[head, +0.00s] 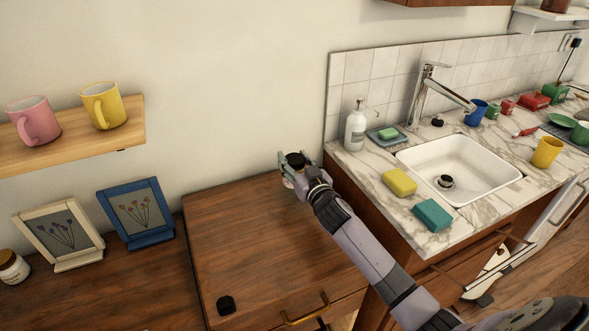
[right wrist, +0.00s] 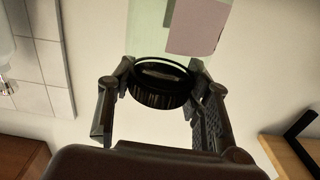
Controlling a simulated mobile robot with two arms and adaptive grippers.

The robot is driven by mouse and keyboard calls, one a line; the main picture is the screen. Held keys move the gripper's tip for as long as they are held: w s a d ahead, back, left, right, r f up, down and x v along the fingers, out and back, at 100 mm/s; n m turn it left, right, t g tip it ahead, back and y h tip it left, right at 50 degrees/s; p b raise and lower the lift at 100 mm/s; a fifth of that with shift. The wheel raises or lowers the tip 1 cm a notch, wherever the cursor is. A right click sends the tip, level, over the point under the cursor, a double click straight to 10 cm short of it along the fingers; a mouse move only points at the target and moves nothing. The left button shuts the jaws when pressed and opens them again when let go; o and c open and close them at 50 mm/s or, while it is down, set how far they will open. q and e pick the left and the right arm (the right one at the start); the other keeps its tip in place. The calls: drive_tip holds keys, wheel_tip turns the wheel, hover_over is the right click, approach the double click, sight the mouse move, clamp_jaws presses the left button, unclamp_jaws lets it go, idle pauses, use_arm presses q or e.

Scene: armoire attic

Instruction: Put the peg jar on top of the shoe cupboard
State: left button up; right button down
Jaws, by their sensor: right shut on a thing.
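My right gripper (head: 293,172) is shut on a jar with a black lid (right wrist: 160,86), which I take as the peg jar. In the right wrist view the jar's body is pale green and see-through with a pink label (right wrist: 200,28); its contents do not show clearly. In the head view the jar is mostly hidden by the gripper, with the dark lid (head: 295,159) showing. It is at the back right corner of a brown wooden cupboard top (head: 250,235), likely the shoe cupboard. I cannot tell whether the jar touches it. My left gripper is not in view.
A small black object (head: 226,305) lies on the cupboard top's front left; the rest is clear. Left are two picture frames, a blue one (head: 137,213) and a white one. A shelf (head: 75,137) holds two mugs. The marble sink counter (head: 365,165) stands higher on the right.

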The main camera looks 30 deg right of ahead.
drive_tip(key=shift+f, duration=1.25)
drive_tip(key=shift+f, duration=0.1)
drive_tip(key=shift+f+b, duration=0.15)
drive_tip(key=shift+b, duration=0.15)
drive_tip(key=c, duration=0.8)
unclamp_jaws()
drive_tip(key=shift+c, duration=0.2)
drive_tip(key=shift+r, duration=0.35)
drive_tip(key=s, duration=1.2)
drive_tip(key=shift+a, duration=0.35)
drive_tip(key=shift+f, duration=0.1)
